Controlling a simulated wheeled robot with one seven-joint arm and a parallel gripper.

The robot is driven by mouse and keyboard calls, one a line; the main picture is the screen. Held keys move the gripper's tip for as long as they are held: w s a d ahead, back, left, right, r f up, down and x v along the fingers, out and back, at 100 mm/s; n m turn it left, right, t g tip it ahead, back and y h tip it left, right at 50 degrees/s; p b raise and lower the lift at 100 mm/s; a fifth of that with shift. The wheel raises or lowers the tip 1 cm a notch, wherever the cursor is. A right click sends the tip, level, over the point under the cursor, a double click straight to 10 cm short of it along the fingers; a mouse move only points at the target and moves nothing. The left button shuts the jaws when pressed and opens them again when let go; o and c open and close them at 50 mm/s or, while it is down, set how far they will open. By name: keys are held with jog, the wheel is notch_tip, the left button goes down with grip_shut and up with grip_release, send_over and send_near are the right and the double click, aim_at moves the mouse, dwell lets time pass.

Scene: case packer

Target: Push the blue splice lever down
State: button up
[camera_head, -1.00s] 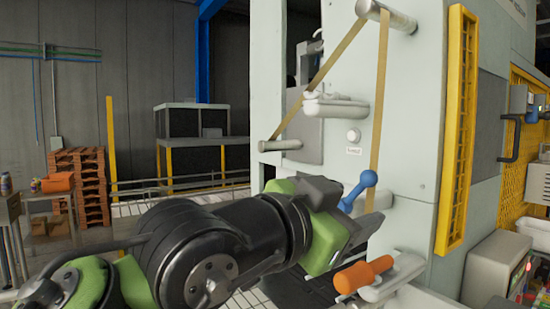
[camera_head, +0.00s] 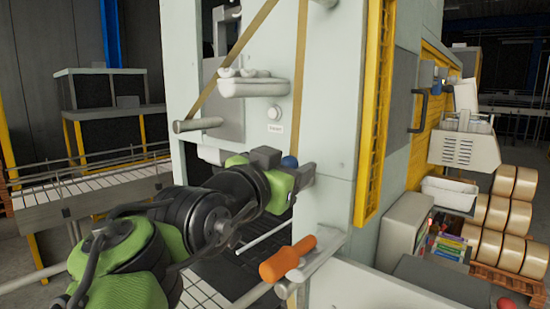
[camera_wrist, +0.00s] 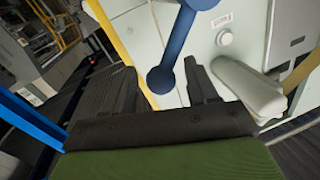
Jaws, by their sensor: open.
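The blue splice lever shows in the head view as a small blue knob (camera_head: 289,161) just above my gripper, the rest hidden behind it. In the wrist view the blue lever (camera_wrist: 175,42) comes down from the top edge, its round end lying between my two fingers. My gripper (camera_head: 303,172) is at the lever in front of the pale machine panel, and it also shows in the wrist view (camera_wrist: 159,70). It is open, with a gap visible on each side of the lever's end. I cannot tell whether a finger touches the lever.
An orange handle (camera_head: 287,260) on a pale bracket sits below my gripper. A tan web strip (camera_head: 300,80) runs down the panel. A white rounded holder (camera_head: 253,86) and a round button (camera_head: 274,112) are above. A yellow guard (camera_head: 375,110) stands to the right.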

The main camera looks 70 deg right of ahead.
jog(key=shift+d, duration=0.5)
jog(key=shift+a, duration=0.1)
grip_shut()
jog(key=shift+f, duration=0.1)
